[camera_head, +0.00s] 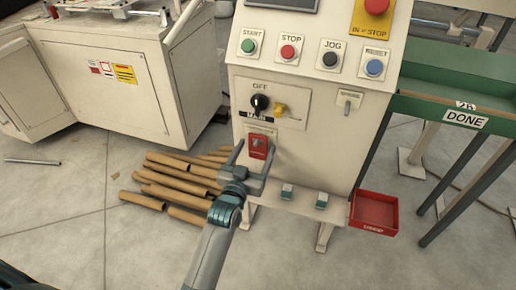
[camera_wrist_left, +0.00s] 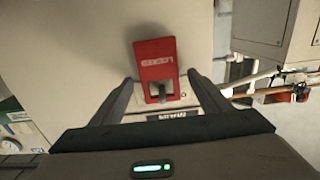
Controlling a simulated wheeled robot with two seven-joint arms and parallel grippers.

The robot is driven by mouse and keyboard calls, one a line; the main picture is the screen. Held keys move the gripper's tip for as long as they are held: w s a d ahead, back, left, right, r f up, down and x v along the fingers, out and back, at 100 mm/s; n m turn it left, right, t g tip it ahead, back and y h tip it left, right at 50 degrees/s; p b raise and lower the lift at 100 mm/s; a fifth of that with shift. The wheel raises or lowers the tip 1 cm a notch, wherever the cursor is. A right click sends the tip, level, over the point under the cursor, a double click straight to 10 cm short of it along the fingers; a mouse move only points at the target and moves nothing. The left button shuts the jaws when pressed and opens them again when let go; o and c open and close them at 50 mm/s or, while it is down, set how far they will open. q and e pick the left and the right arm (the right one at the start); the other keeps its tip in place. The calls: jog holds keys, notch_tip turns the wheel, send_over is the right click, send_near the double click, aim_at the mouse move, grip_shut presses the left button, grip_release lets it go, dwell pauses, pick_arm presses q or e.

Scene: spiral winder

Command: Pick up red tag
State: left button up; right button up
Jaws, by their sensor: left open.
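The red tag (camera_head: 259,146) hangs on the front of the cream control cabinet, below the black rotary switch. In the left wrist view the red tag (camera_wrist_left: 155,62) carries white lettering and shows upside down, with a dark hook or shackle at its slot. My left gripper (camera_head: 252,158) is open, with its fingers on either side of the tag, apart from it. In the left wrist view the two fingers of the left gripper (camera_wrist_left: 165,95) flank the tag with space on both sides. Whether the fingertips touch the cabinet cannot be told. My right gripper is not in view.
The control cabinet (camera_head: 312,105) has several push buttons above and a main switch (camera_head: 260,102). A red bin (camera_head: 374,212) sits low at its right. Cardboard tubes (camera_head: 175,185) lie on the floor at left. A green table (camera_head: 460,75) marked DONE stands at right.

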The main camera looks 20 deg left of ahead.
pick_arm(q)
jog(key=c, duration=1.2)
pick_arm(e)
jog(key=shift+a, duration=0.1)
pick_arm(q)
jog(key=shift+o, duration=0.2)
jog(key=shift+r, duration=0.1)
